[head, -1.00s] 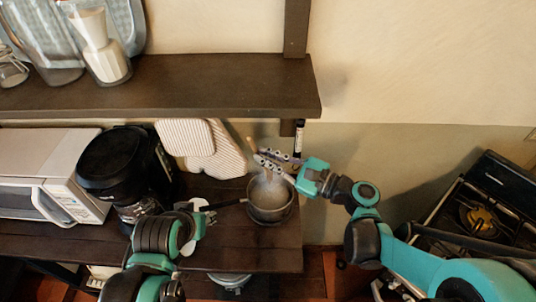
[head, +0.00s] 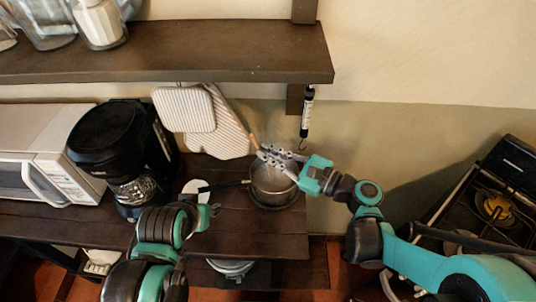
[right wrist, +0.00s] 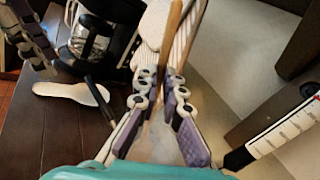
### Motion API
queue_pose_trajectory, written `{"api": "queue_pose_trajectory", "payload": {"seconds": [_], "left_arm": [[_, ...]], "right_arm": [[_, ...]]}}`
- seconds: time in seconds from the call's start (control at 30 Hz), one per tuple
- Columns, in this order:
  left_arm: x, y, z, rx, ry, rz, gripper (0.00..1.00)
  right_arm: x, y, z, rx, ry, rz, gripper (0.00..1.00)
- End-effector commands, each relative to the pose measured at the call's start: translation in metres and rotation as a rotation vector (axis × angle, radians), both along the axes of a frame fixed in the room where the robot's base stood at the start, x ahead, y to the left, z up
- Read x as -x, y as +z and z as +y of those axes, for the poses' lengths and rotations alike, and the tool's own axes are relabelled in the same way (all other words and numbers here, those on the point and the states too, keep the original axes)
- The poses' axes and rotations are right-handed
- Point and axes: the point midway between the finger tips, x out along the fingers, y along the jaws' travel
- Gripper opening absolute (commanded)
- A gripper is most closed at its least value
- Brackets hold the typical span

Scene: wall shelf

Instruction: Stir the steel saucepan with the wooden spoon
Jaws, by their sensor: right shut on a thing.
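The steel saucepan (head: 287,199) stands on the dark wooden counter, its dark handle (head: 229,185) pointing left. My right gripper (head: 272,157) is above the pan, shut on the wooden spoon (head: 253,141). In the right wrist view the spoon (right wrist: 172,35) runs between the two fingers (right wrist: 158,95). My left gripper (head: 210,212) is low at the left, near the handle's end and apart from the pan. Whether its fingers are open is unclear.
A white spoon rest (head: 194,188) lies left of the pan. A coffee maker (head: 118,145) and a microwave (head: 45,155) stand further left. Oven mitts (head: 222,125) hang behind. A shelf (head: 190,62) is above, and a stove (head: 470,215) is at the right.

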Motion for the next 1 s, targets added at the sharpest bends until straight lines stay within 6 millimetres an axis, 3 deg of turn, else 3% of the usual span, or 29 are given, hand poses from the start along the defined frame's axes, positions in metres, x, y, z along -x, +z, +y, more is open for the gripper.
{"api": "queue_pose_trajectory", "payload": {"seconds": [0.43,1.0], "left_arm": [[0.000,-0.035,0.000,0.000,0.000,0.000,0.37],[0.000,-0.041,0.000,0.000,0.000,0.000,0.37]], "right_arm": [[-0.011,-0.035,-0.006,0.000,0.000,0.000,0.00],[-0.013,-0.041,-0.008,0.000,0.000,0.000,0.00]]}}
